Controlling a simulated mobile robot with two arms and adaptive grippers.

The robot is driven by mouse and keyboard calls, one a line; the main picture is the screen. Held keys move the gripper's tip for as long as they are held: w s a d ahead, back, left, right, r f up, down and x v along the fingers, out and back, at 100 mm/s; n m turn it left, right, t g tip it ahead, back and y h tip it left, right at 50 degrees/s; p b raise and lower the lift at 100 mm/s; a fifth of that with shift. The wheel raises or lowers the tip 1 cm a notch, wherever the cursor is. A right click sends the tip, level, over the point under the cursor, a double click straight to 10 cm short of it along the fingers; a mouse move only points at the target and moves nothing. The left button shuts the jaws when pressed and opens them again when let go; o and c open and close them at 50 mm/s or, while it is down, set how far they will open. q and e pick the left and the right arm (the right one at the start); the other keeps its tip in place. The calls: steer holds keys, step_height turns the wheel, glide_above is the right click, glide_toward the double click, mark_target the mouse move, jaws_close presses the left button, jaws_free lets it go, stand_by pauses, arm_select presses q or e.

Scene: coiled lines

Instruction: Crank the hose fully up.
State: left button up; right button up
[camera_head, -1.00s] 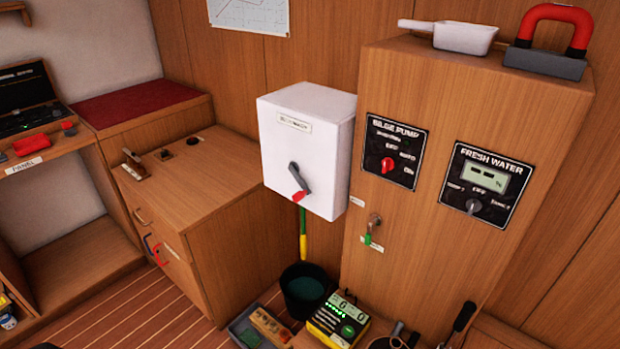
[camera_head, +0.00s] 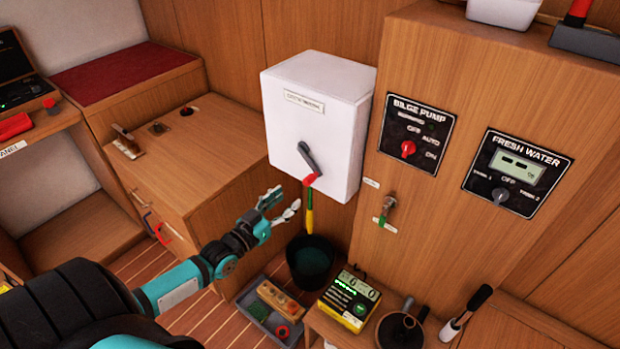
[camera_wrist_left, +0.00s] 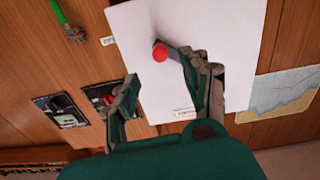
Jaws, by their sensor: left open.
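The white wall box (camera_head: 325,140) carries a grey crank handle (camera_head: 308,157) with a red knob (camera_head: 311,179) at its lower end. A green and yellow length (camera_head: 309,215) hangs below the box; I cannot tell whether it is the hose. My left gripper (camera_head: 285,203) is open and empty, just left of and below the knob in the head view. In the left wrist view the red knob (camera_wrist_left: 160,53) shows between the open fingers (camera_wrist_left: 166,75), beyond their tips and apart from them. The crank's grey arm is partly behind one finger there. My right gripper is out of view.
A dark bucket (camera_head: 311,262) stands on the floor below the box. A wooden cabinet with a bilge pump panel (camera_head: 417,133) and a small tap (camera_head: 386,210) is close on the right. A wooden counter (camera_head: 190,160) is on the left.

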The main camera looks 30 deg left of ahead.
mark_target(305, 183)
arm_select(q)
steer(key=w, duration=1)
steer(key=shift+w+d, duration=0.2)
steer(key=shift+d, duration=0.2)
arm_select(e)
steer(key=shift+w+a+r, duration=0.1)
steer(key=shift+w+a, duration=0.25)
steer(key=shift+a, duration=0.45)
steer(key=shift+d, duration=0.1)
arm_select(q)
steer(key=shift+c, duration=0.7)
jaws_close()
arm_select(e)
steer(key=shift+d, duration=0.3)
